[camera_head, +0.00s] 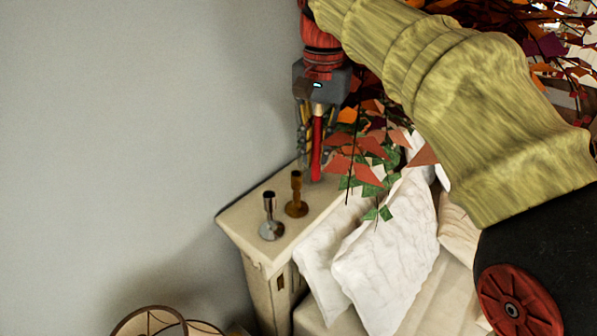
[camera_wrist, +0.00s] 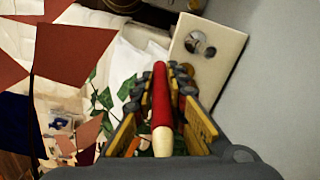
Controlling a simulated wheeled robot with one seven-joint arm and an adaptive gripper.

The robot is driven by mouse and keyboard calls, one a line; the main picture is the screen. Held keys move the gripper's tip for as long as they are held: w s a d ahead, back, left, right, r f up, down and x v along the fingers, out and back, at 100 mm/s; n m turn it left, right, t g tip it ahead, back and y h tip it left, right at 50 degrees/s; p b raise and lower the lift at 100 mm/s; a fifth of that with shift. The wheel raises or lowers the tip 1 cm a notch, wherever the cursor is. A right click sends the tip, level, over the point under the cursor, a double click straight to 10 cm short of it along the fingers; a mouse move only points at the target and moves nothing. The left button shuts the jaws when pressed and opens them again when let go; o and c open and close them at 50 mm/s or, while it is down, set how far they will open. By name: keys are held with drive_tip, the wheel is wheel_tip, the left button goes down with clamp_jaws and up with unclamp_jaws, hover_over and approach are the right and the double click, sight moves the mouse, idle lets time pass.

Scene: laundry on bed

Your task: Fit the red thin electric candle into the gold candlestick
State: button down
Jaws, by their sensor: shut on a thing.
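My gripper (camera_head: 313,140) hangs above the headboard ledge and is shut on the red thin electric candle (camera_head: 317,150). The candle is near upright, its red end pointing down and its cream tip up toward the palm. The wrist view also shows the candle (camera_wrist: 161,95) between the fingers (camera_wrist: 165,85). The gold candlestick (camera_head: 296,197) stands upright on the ledge, below and slightly left of the candle, with a clear gap. In the wrist view, the gold candlestick (camera_wrist: 188,69) is small and partly hidden by the finger.
A silver candlestick (camera_head: 270,220) stands beside the gold one, toward the front left of the cream ledge (camera_head: 245,222). White pillows (camera_head: 385,240) lie right of the ledge. Leafy branches (camera_head: 365,165) hang close to the gripper's right. A grey wall (camera_head: 130,130) is behind.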

drive_tip(key=w+a+f+p, duration=0.1)
drive_tip(key=w+f, duration=0.3)
drive_tip(key=w+a+f+p, duration=0.1)
drive_tip(key=w+f, duration=0.3)
drive_tip(key=w+a+f+p, duration=0.1)
drive_tip(key=w+f+p, duration=0.1)
drive_tip(key=w+f, duration=0.2)
drive_tip(key=shift+w+f, duration=0.25)
drive_tip(key=shift+w, duration=0.35)
drive_tip(key=shift+w+f, duration=0.2)
drive_tip(key=shift+f, duration=0.05)
drive_tip(key=shift+s+r, duration=0.1)
drive_tip(key=shift+s, duration=0.1)
drive_tip(key=c, duration=2.1)
unclamp_jaws()
drive_tip(key=shift+c, duration=0.2)
drive_tip(key=shift+o, duration=1.2)
drive_tip(key=shift+w, duration=0.1)
drive_tip(key=shift+o, duration=0.5)
